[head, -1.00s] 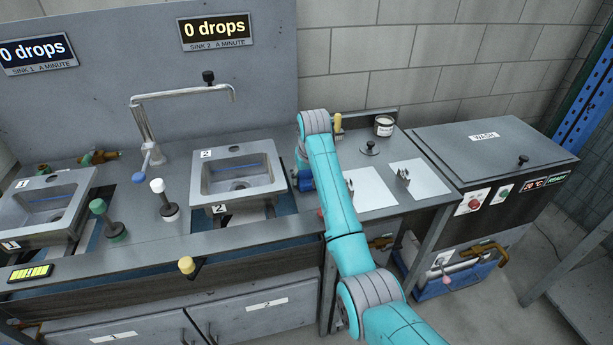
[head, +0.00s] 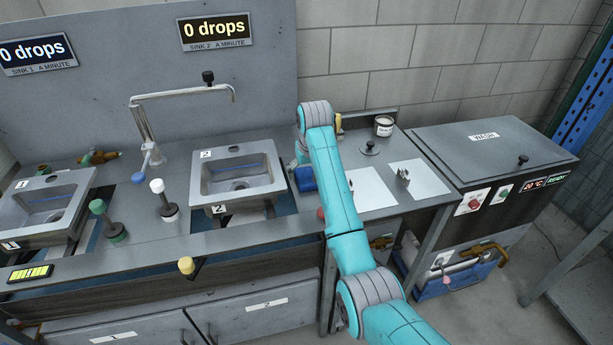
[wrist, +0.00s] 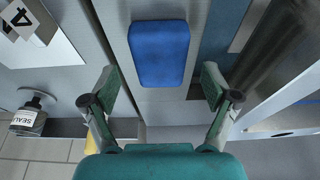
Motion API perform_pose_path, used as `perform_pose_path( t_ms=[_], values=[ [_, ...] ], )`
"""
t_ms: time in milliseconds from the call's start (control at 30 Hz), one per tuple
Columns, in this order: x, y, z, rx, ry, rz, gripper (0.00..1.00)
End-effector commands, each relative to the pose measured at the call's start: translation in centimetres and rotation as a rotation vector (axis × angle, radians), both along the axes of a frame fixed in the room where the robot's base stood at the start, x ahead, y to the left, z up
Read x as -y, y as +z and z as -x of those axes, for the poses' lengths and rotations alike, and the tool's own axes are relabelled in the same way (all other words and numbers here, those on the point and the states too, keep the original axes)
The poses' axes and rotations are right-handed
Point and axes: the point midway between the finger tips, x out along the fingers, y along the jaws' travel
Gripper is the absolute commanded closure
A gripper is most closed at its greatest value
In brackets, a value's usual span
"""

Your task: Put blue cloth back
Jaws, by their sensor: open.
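The blue cloth (head: 306,179) is a flat, rounded blue block lying on the grey counter strip just right of sink 2. It also shows whole in the wrist view (wrist: 158,53), ahead of the fingertips and between their lines. My gripper (wrist: 160,84) is open and empty, above the counter, with a finger to either side and the cloth beyond the tips. In the head view my arm mostly hides the gripper, which is just behind the cloth.
Sink 2 (head: 238,172) is left of the cloth, with a tap (head: 150,120) behind it. White plates (head: 419,178) are to the right, with a sealant jar (head: 384,126) behind. The wash box (head: 492,150) stands farther right.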

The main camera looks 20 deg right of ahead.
Motion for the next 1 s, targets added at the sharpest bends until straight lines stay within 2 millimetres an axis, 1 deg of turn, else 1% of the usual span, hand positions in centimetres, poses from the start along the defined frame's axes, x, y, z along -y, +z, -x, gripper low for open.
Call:
perform_pose_path(
  t_ms=[33,200,300,400,600,1000],
  values=[
    [0.0,1.1,0.2,0.005,0.000,0.000,0.13],
    [0.0,4.4,1.3,0.003,0.000,0.000,0.13],
    [0.0,6.2,1.8,0.004,0.000,0.000,0.13],
    [0.0,7.5,2.2,0.003,0.000,0.000,0.13],
    [0.0,8.8,2.7,0.001,0.000,0.000,0.13],
    [0.1,8.9,2.6,0.009,0.004,-0.005,0.13]
  ],
)
